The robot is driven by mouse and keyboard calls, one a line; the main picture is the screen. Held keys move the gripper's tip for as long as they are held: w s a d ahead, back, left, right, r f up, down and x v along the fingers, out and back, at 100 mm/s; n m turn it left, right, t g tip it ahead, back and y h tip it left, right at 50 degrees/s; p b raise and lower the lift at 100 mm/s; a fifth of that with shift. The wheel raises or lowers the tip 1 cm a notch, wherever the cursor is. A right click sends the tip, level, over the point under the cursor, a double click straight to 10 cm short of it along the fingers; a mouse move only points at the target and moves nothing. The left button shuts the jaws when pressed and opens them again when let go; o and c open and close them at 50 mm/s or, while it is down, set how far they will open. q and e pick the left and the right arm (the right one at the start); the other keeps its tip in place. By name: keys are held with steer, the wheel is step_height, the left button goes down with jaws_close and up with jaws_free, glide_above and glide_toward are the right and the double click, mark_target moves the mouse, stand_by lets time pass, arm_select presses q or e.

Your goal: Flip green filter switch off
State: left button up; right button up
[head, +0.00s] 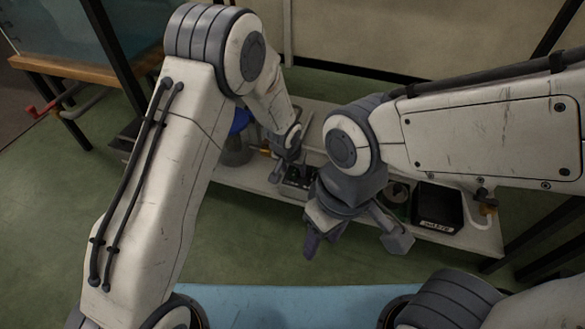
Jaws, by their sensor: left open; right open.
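No green filter switch can be made out in the head view; it may be hidden behind my arms or too small to tell. My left gripper (281,170) is open, pointing down over the low white bench (235,178), close to a small dark device (297,186). I cannot tell whether it touches the device. My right gripper (354,243) is open and empty, nearer to me, in front of the bench's front edge. Its fingers are spread wide, and its wrist hides part of the bench.
A blue-topped container (238,122) is at the left, partly behind my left arm. Green floor (250,245) is clear in front.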

arm_select(q)
steer(key=p+v, duration=0.5)
steer(key=v, duration=0.5)
steer(key=s+r+m+g+p, duration=0.1)
steer(key=s+r+p, duration=0.4)
steer(key=r, duration=0.4)
steer(key=s+r+p, duration=0.3)
steer(key=s+r, duration=0.4)
steer(key=r, duration=0.3)
steer(key=s+a+r+m+g+p, duration=0.35)
steer(key=s+r+p, duration=0.45)
steer(key=s+r, duration=0.7)
step_height(320, 180, up, 35)
steer(key=s+p, duration=0.1)
steer(key=p, duration=3.5)
steer(key=shift+s+n+t+p, duration=0.2)
steer(key=shift+n+t+p, duration=0.15)
steer(key=shift+t, duration=0.1)
